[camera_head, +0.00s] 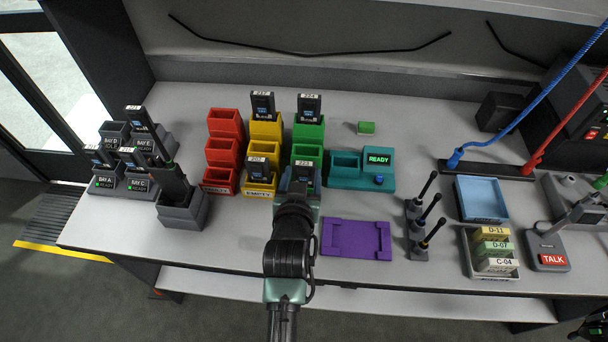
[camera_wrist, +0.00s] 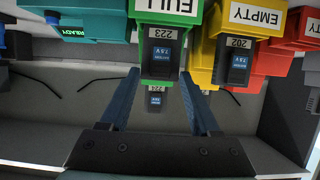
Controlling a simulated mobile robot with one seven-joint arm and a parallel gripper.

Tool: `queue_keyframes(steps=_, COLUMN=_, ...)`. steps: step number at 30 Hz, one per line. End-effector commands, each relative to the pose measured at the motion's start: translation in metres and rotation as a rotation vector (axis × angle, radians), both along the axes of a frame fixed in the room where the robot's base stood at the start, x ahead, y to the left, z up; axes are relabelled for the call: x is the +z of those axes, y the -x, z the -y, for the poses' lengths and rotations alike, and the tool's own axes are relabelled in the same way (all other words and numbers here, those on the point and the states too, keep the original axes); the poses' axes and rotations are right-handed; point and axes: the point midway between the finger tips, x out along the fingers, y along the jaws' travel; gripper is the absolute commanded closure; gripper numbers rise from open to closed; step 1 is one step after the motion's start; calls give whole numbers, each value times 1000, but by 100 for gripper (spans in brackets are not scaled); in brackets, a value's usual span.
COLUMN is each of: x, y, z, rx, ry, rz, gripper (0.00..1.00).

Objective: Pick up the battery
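Several dark batteries with white number labels are in view. Battery 223 (camera_head: 303,172) stands in the front green bin; in the wrist view it (camera_wrist: 161,52) shows upside down below the FULL sign. My gripper (camera_head: 298,188) is at the front of that bin. In the wrist view my gripper (camera_wrist: 159,75) is open and empty, its two fingertips to either side of battery 223's line. I cannot tell how far they are from it. Battery 224 (camera_head: 309,107) stands in the rear green bin. Batteries 202 (camera_head: 258,170) and 217 (camera_head: 262,105) stand in yellow bins.
Yellow bins (camera_head: 265,131) adjoin the green ones, with red bins (camera_head: 222,152) farther left. A teal tester (camera_head: 345,184) reading READY is close on the right. A purple tray (camera_head: 356,255) lies in front of it. Chargers (camera_head: 107,188) and a radio (camera_head: 172,181) are at left.

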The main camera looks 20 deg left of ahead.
Motion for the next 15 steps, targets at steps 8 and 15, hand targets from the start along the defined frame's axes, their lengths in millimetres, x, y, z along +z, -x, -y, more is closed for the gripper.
queue_keyframes(steps=8, x=0, y=0, z=0, rx=0, ry=0, rz=0, gripper=100)
queue_keyframes(steps=15, x=2, y=0, z=0, rx=0, ry=-1, rz=2, gripper=100)
